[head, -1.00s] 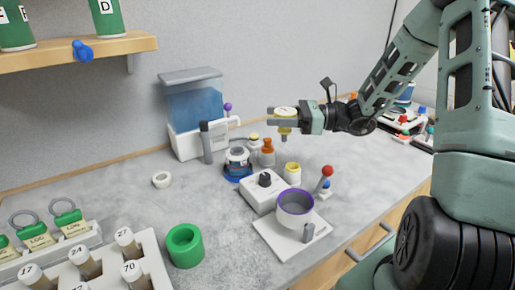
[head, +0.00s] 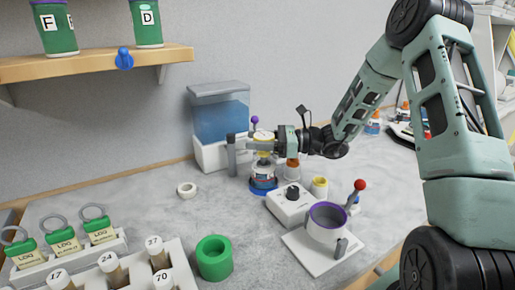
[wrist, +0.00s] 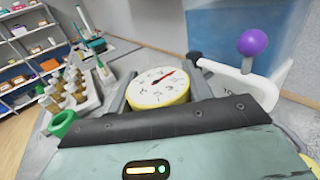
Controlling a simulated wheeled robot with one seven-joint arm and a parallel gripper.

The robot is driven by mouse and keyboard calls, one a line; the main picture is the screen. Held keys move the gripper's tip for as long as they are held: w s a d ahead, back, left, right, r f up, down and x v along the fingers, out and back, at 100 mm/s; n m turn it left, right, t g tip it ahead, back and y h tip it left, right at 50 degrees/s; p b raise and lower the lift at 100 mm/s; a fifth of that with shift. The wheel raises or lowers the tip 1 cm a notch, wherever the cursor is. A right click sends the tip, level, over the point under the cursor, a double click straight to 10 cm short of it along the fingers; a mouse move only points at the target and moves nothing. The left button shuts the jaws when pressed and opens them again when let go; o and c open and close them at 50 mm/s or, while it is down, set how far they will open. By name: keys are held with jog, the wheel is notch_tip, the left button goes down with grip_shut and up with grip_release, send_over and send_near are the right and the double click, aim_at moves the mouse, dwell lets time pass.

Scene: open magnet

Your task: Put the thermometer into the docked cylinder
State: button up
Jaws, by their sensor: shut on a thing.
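The thermometer, a round white dial with a red needle and yellow body, shows in the wrist view (wrist: 160,87). My gripper (head: 259,143) is shut on it and holds it level above the counter, in front of the blue tank. In the head view the gripper partly hides the thermometer. A purple-rimmed cylinder (head: 328,226) sits upright on a white square plate, lower right of my gripper and apart from it. A smaller white vessel with a blue base (head: 263,183) stands below the gripper in the picture. I cannot tell whether the thermometer touches it.
A white box with a black knob (head: 290,203), a yellow-topped cup (head: 319,187) and a red-knobbed lever (head: 358,190) crowd around the cylinder. The blue tank (head: 222,120) stands behind. A green cup (head: 214,258) and vial rack (head: 183,268) are front left. The counter's left middle is mostly clear.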

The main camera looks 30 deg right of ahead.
jog(key=shift+f, duration=1.1)
jog(key=shift+f, duration=0.1)
jog(key=shift+f, duration=0.15)
jog(key=o, duration=1.1)
jog(key=shift+c, duration=0.2)
jog(key=shift+r, duration=0.35)
jog(key=b+v, duration=0.2)
jog(key=v, duration=1)
jog(key=shift+f, duration=0.15)
